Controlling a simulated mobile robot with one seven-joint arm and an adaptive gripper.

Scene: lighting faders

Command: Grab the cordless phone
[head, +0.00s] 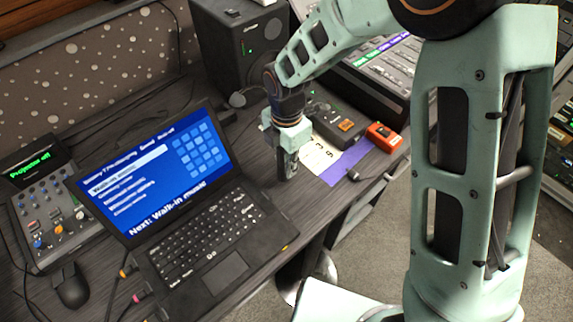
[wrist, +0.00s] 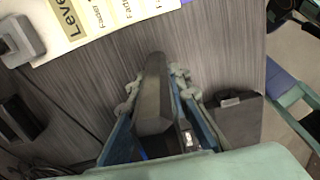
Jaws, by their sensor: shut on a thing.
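The cordless phone (wrist: 152,98) is a dark grey, long handset between my fingers in the wrist view. My gripper (wrist: 158,92) is shut on it, one finger on each side. In the head view my gripper (head: 289,168) points down at the desk, just right of the laptop. The phone is mostly hidden by the fingers there. I cannot tell whether its lower end touches the desk.
An open laptop (head: 205,235) stands left of my gripper. Printed sheets (head: 318,158), a purple sheet (head: 347,160) and an orange box (head: 383,137) lie to the right. A black speaker (head: 240,50) stands behind. The desk's front edge is close.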

